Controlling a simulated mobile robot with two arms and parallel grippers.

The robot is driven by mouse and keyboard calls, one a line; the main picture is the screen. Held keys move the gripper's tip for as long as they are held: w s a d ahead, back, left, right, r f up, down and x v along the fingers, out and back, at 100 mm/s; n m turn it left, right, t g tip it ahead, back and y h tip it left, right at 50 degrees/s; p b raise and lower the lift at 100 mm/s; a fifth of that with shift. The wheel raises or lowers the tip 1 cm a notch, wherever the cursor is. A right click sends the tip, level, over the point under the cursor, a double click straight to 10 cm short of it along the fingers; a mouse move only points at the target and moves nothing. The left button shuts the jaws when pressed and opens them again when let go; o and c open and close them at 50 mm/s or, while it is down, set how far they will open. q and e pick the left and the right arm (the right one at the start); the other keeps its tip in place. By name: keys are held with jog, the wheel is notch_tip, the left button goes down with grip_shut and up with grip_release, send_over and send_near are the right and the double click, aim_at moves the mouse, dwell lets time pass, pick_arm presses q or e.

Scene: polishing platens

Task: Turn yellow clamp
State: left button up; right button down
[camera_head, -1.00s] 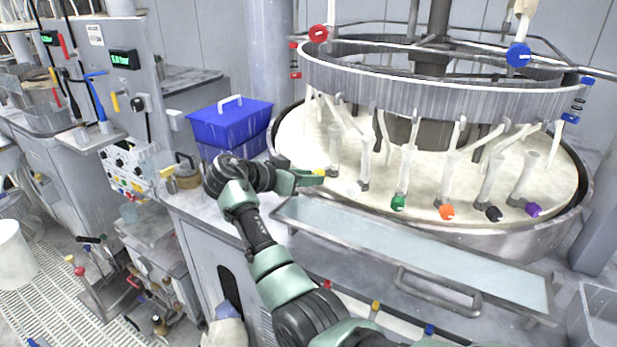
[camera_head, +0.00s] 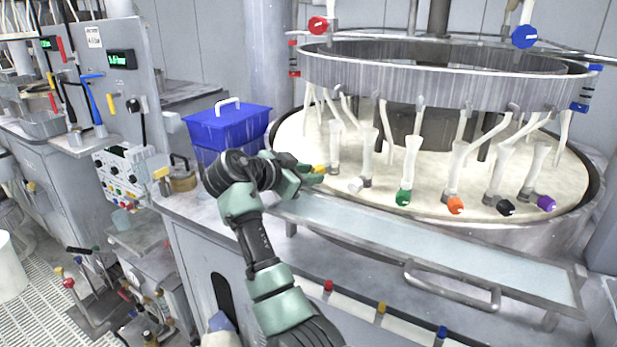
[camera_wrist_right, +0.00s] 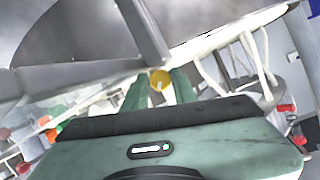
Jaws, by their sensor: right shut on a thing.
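The yellow clamp (camera_head: 319,169) is a small knob at the left front of the round platen, at the foot of a pale upright tube (camera_head: 336,150). My right gripper (camera_head: 308,172) reaches it from the left and is shut on it. In the right wrist view the yellow clamp (camera_wrist_right: 160,80) sits between the two green fingertips (camera_wrist_right: 161,88). The fingers hide part of the clamp in the head view. My left gripper is in neither view.
Several other clamps stand along the rim, including a green one (camera_head: 403,197) and an orange one (camera_head: 455,205). A long tray (camera_head: 430,248) with a handle lies in front. A blue box (camera_head: 228,127) stands behind my arm.

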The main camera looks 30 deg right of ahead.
jog(key=c, duration=1.1)
grip_release()
jog(key=shift+r, duration=0.1)
jog(key=b+v, duration=0.1)
jog(key=v, duration=0.5)
jog(key=shift+s+a+b, duration=0.1)
jog(key=shift+a+b, duration=0.25)
jog(key=shift+a, duration=0.05)
jog(key=shift+s+a+r, duration=0.2)
jog(key=shift+a+r, duration=0.1)
jog(key=shift+a, duration=0.1)
